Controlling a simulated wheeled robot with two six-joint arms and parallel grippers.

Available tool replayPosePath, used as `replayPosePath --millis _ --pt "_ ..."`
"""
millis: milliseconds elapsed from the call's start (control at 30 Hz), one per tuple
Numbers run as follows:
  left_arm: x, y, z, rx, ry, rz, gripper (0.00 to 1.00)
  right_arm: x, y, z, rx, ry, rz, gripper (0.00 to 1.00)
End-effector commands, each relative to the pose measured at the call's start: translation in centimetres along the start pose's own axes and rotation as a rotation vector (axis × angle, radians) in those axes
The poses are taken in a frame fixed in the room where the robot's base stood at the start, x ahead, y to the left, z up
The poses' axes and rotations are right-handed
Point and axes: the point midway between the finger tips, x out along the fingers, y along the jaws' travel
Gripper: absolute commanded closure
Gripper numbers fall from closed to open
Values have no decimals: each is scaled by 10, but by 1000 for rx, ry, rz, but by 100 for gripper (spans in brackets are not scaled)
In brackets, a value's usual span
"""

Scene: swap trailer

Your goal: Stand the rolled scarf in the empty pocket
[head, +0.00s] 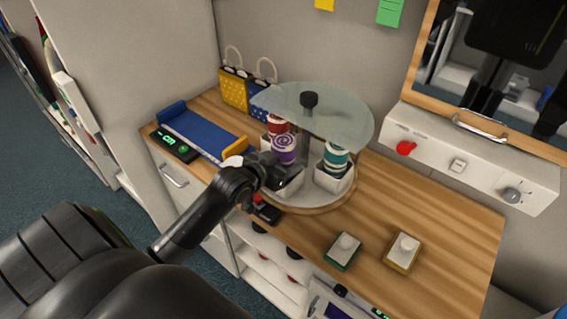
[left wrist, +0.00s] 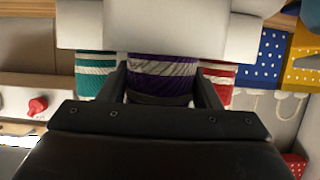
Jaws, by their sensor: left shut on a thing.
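A purple rolled scarf (head: 284,148) with a pale spiral end stands about upright at the front left of the round carousel (head: 318,202). My left gripper (head: 272,166) is shut on it; the left wrist view shows the purple roll (left wrist: 162,72) between both fingers (left wrist: 162,92). A front pocket (head: 290,186) is just below the roll, partly hidden by my gripper. I cannot tell whether the roll's lower end is inside it. A teal roll (head: 335,160) stands in the right pocket (head: 333,180). A red roll (head: 275,125) stands behind the purple one. My right gripper is not in view.
A clear half-disc cover (head: 335,115) with a black knob (head: 309,99) overhangs the carousel's back. A blue tray (head: 203,134) and yellow and blue bags (head: 234,90) are at left. Green (head: 344,250) and yellow (head: 402,252) button blocks sit at right on the wooden counter.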

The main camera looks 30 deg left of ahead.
Motion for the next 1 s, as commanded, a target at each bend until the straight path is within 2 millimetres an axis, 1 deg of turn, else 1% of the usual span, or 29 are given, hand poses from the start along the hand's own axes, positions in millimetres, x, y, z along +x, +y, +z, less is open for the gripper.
replayPosePath --millis 67,400,800,833,900,1000 --pt "2 0 5 0 1 0 67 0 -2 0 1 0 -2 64" --pt "3 0 8 1 2 1 67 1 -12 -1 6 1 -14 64" --pt "7 0 21 -1 -11 -1 67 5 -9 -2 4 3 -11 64" --pt "7 -1 22 -1 -14 -2 41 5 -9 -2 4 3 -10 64" --pt "7 -1 23 -2 -16 -2 32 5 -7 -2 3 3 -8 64" --pt "7 -1 24 -2 -16 -2 21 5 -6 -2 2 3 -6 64"
